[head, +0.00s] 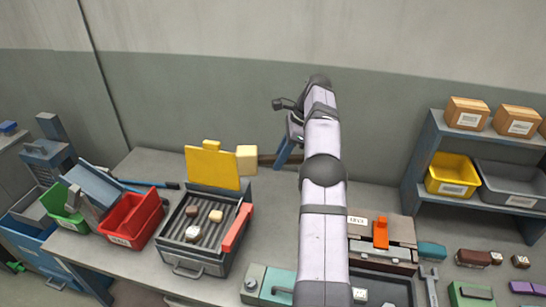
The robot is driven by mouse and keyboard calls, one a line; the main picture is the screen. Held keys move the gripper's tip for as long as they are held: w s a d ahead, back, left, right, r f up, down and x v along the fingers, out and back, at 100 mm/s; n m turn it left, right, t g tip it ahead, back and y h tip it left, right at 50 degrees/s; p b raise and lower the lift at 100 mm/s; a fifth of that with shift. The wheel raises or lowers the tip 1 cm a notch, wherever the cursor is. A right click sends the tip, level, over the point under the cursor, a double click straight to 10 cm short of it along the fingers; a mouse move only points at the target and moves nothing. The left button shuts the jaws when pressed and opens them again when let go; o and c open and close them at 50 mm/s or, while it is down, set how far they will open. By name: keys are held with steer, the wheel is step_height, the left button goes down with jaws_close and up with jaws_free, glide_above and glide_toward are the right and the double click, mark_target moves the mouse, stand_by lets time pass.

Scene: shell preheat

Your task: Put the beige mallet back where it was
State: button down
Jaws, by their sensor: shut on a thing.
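The beige mallet (247,159) has a block head and a brown handle running right from it, roughly level. My gripper (284,157) is shut on the handle, near its right end, and holds the mallet above the back of the workbench. The mallet's head is at the right edge of a raised yellow plate (212,167) in the picture; I cannot tell whether they touch. My arm hides the area to the right of the gripper.
A grill-like tray (176,223) holding several small blocks stands below the yellow plate, with a red bar on its right side. Red (132,218) and green bins stand left. A shelf (425,160) with boxes and bins stands right. Bare bench (277,225) lies right of the tray.

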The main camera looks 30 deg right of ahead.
steer(key=s+d+f+m+b, duration=0.1)
steer(key=s+d+f, duration=0.15)
steer(key=f, duration=0.25)
steer(key=s+d+f+m+b, duration=0.1)
steer(key=s+d+f+m, duration=0.15)
steer(key=f, duration=0.25)
steer(key=s+a+f+n+b, duration=0.1)
steer(key=s+a+f+n, duration=0.1)
steer(key=f, duration=0.4)
steer(key=s+a+f+n+b, duration=0.1)
steer(key=s+a+f+n, duration=0.2)
steer(key=s+a+f, duration=0.1)
step_height(320, 180, down, 2)
steer(key=shift+s+a+f+b, duration=0.1)
steer(key=shift+s+a+b, duration=0.2)
steer(key=shift+s, duration=0.45)
steer(key=shift+f+g, duration=0.15)
steer(key=shift+g, duration=0.15)
steer(key=shift+f+b, duration=2.95)
steer(key=shift+f, duration=0.3)
steer(key=shift+f+b, duration=0.3)
steer(key=shift+f, duration=0.25)
steer(key=c, duration=1.5)
jaws_free()
steer(key=shift+b+v, duration=0.9)
steer(key=shift+v, duration=2.8)
